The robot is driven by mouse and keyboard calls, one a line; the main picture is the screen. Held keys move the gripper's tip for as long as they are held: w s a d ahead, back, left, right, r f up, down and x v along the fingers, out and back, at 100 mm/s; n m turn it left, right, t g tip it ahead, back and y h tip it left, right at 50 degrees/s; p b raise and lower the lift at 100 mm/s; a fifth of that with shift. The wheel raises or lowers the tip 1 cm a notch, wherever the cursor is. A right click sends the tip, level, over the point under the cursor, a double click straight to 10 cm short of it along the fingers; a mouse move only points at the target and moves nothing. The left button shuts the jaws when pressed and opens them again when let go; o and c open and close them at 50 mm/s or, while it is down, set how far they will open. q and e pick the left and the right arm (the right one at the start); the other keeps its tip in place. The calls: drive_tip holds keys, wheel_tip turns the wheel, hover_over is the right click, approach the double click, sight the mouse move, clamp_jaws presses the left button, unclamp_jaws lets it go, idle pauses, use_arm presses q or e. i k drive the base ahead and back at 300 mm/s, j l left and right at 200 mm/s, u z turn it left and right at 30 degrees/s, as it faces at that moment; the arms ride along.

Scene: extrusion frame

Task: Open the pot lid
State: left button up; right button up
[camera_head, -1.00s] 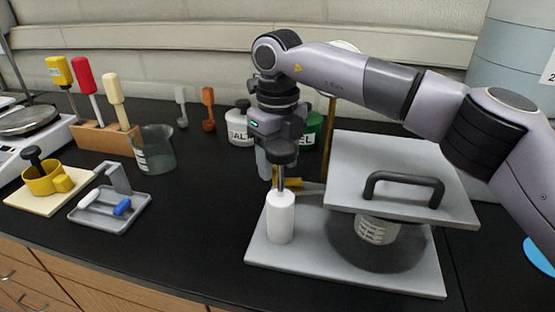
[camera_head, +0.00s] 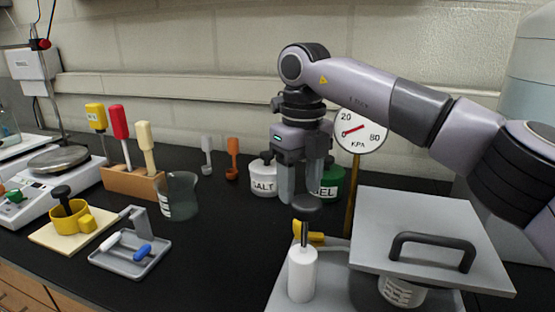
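The lid (camera_head: 430,228) is a square grey plate with a black handle (camera_head: 432,250). It lies over a container at the lower right, and a labelled cylinder (camera_head: 402,292) shows beneath its front edge. My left gripper is out of view.
A beaker (camera_head: 177,196), tool rack (camera_head: 133,184), small tray (camera_head: 130,263), yellow cup (camera_head: 70,221) and scale (camera_head: 62,172) are left. Black bench between beaker and white cylinder is clear.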

sight(428, 239)
drive_tip(key=k+j, duration=0.45)
drive_tip(key=j, duration=0.25)
drive_tip(key=k+j, duration=0.25)
drive_tip(key=j, duration=0.1)
